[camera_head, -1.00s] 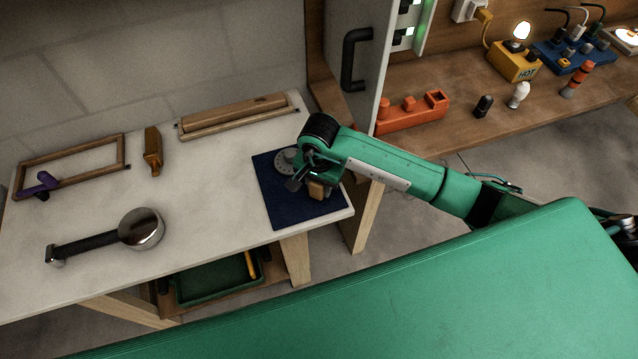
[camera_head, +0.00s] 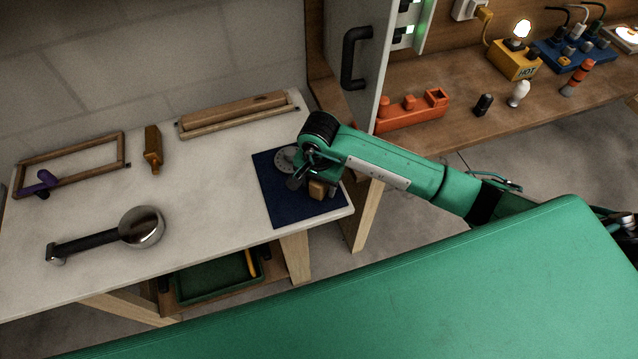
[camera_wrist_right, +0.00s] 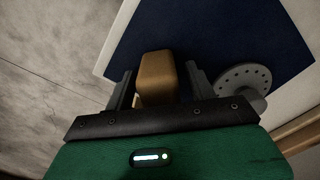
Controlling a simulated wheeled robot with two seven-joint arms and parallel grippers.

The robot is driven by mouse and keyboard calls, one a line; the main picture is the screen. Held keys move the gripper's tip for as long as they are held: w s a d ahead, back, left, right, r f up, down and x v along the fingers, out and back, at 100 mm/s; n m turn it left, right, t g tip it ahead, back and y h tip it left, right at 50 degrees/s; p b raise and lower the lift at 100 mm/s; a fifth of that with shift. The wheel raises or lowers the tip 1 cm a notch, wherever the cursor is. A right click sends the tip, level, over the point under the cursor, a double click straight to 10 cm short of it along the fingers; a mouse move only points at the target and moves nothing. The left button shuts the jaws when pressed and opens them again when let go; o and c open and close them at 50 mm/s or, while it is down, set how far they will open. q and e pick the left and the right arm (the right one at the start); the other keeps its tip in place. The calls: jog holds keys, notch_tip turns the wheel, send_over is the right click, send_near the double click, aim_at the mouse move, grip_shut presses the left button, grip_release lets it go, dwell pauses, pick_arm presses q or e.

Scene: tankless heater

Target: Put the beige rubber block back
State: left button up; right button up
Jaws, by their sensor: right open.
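The beige rubber block (camera_head: 318,189) is on the dark blue mat (camera_head: 275,206) at the right end of the white table. In the right wrist view the block (camera_wrist_right: 157,78) lies between the two fingers of my right gripper (camera_wrist_right: 161,82). The fingers are apart, with a narrow gap showing on each side of the block. In the head view my right gripper (camera_head: 307,184) is low over the mat and partly hides the block. My left gripper is not in view.
A grey round disc with holes (camera_wrist_right: 243,80) lies on the mat close to the right finger. A metal pan-shaped tool (camera_head: 141,227), wooden frames (camera_head: 72,163) and a brown bottle-like tool (camera_head: 153,150) lie farther left. The white table's middle (camera_head: 205,175) is clear.

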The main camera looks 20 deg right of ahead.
notch_tip(320, 180, up, 11)
jog(key=b, duration=0.2)
jog(key=shift+r+b, duration=0.15)
jog(key=shift+b, duration=0.2)
dwell(0.5)
